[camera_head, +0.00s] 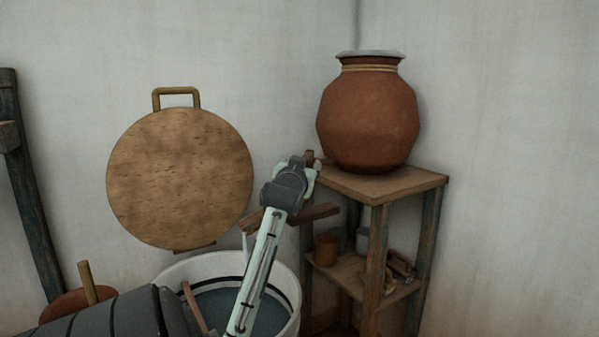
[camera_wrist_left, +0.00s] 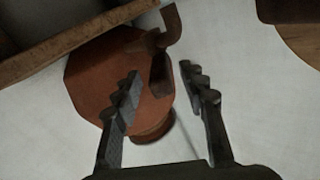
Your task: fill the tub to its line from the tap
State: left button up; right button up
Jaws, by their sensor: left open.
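A white tub (camera_head: 170,270) stands at the bottom centre, with a dark line around its inside and grey-blue water (camera_head: 212,303) below that line. My arm hides part of it. A large clay pot (camera_head: 368,115) sits on a wooden stand; it also shows in the left wrist view (camera_wrist_left: 92,75). A brown tap (camera_head: 310,157) is at the pot's lower left side; it shows in the left wrist view (camera_wrist_left: 170,25). My left gripper (camera_head: 304,168) is at the tap. In the left wrist view its fingers (camera_wrist_left: 160,85) are open, with the tap's lever between or just beyond them; contact is unclear.
The stand (camera_head: 410,182) has a lower shelf with small vessels. A wooden bar (camera_head: 320,213) juts left from it. A round wooden board (camera_head: 180,178) is at the wall. A brown stick (camera_head: 193,304) leans in the tub. A reddish vessel (camera_head: 70,305) is lower left.

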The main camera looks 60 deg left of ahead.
pick_arm(q)
jog(key=v, duration=1)
